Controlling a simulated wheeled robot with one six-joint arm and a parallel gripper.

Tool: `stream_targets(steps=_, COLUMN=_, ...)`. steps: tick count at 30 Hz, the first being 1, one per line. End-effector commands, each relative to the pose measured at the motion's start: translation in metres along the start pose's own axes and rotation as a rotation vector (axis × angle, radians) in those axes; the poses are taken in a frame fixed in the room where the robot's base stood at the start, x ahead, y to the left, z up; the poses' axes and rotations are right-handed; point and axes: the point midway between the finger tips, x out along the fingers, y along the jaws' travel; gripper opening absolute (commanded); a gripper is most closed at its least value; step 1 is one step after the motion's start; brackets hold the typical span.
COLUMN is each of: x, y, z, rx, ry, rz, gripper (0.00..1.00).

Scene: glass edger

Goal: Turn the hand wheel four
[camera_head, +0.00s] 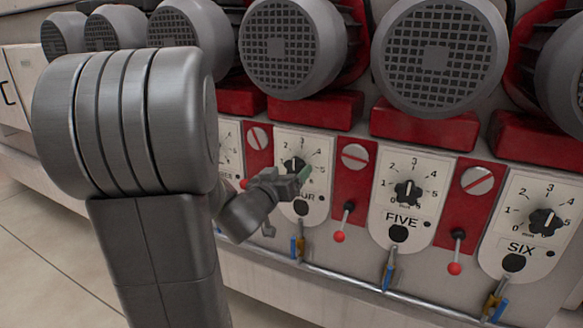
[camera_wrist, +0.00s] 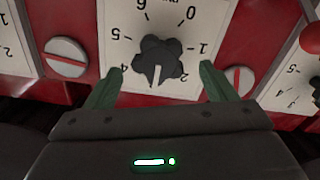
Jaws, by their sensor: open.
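Hand wheel four is a black lobed knob (camera_head: 292,164) on the white dial plate marked "...UR" (camera_head: 285,202), partly hidden by my gripper in the head view. In the wrist view the knob (camera_wrist: 158,60) appears upside down, with its white mark pointing down, close to the 2–3 side of the scale. My gripper (camera_head: 298,178) is open in front of the dial. In the wrist view its two green fingers (camera_wrist: 160,76) stand to either side of the knob, with a visible gap on each side. The pictures do not show clearly how deep the fingers reach.
Dial five (camera_head: 408,193) and dial six (camera_head: 544,222) stand to the right. A red-tipped lever (camera_head: 341,226) hangs between four and five. Slotted screws (camera_head: 355,157) sit on red strips. Grey motors (camera_head: 292,48) jut out above. A pipe with valves (camera_head: 345,278) runs below.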

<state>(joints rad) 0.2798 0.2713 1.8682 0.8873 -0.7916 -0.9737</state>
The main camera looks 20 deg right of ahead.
Motion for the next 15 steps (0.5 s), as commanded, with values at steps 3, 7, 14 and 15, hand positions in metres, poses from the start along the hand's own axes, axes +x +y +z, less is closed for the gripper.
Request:
stream_targets(steps=3, x=0.019, y=0.001, z=0.0, rx=0.0, ry=-0.001, rz=0.001, gripper=0.78)
stream_targets(steps=7, x=0.031, y=0.001, z=0.0, rx=-0.001, ry=0.0, rz=0.001, gripper=0.78)
stream_targets(steps=14, x=0.037, y=0.0, z=0.0, rx=0.0, ry=0.0, rz=-0.001, gripper=0.78)
stream_targets(steps=15, x=0.037, y=0.0, z=0.0, rx=0.0, ry=0.0, rz=-0.001, gripper=0.78)
